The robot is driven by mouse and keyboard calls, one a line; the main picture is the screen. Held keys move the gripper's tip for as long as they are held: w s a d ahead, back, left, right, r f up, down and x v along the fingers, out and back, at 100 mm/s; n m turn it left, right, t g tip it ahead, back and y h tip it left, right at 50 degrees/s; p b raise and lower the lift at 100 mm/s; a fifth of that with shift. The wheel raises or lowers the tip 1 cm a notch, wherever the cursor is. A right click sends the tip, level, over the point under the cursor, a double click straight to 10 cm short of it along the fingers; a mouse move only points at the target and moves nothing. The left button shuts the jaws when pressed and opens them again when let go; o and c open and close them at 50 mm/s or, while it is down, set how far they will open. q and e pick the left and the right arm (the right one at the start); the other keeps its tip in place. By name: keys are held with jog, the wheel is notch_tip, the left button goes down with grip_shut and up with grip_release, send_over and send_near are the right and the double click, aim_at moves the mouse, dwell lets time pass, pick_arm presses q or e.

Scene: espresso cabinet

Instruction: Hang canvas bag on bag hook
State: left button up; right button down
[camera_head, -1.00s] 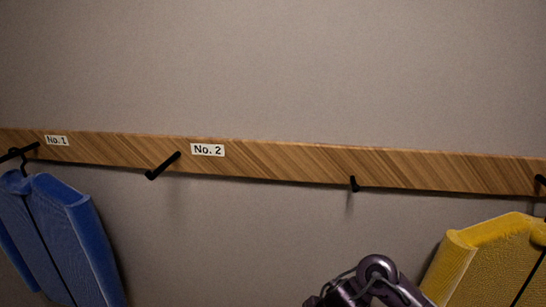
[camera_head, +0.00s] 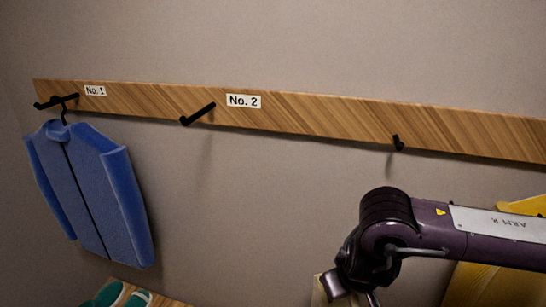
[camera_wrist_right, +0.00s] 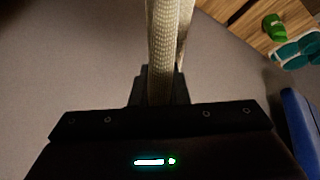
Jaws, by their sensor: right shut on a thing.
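My right gripper (camera_wrist_right: 160,90) is shut on the woven beige strap of the canvas bag (camera_wrist_right: 163,40) in the right wrist view. In the head view my right arm comes in from the right, and a small pale piece (camera_head: 319,289), likely the bag, shows beside its wrist at the bottom edge. Most of the bag is hidden or out of frame. A bare black hook (camera_head: 198,114) sticks out left of the "No. 2" label (camera_head: 243,101). Another bare black hook (camera_head: 398,143) is farther right, above my arm. My left gripper is not in view.
A blue jacket (camera_head: 95,185) hangs from the hook (camera_head: 56,101) by the "No. 1" label. A yellow garment (camera_head: 468,285) is partly behind my right arm. Green shoes (camera_head: 125,294) rest on a wooden bench below. The wall under the No. 2 hook is clear.

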jog(key=d+m, duration=0.1)
jog(key=d+m+h, duration=0.1)
jog(key=d, duration=0.1)
jog(key=d+m, duration=0.1)
jog(key=m, duration=0.1)
jog(key=shift+s+d+r+b, duration=0.1)
jog(key=shift+d+r+b, duration=0.15)
jog(key=shift+r+b, duration=0.15)
jog(key=n+y+p, duration=0.4)
jog(key=n, duration=0.6)
send_over(326, 302)
jog(key=s+a, duration=0.2)
jog(key=a, duration=0.1)
jog(key=f, duration=0.2)
jog(key=f+n+p, duration=0.1)
jog(key=n, duration=0.1)
jog(key=d+f+n+g+y+p, duration=0.1)
jog(key=n, duration=0.1)
jog(key=d+f+n+g+p, duration=0.1)
jog(key=f+n, duration=0.1)
jog(key=shift+d+y, duration=0.15)
jog(key=shift+y, duration=0.15)
jog(key=shift+s+d+f+n+g, duration=0.1)
jog(key=shift+d+f+n+g, duration=0.2)
jog(key=shift+d+f+n, duration=0.15)
jog(key=shift+a+f, duration=0.1)
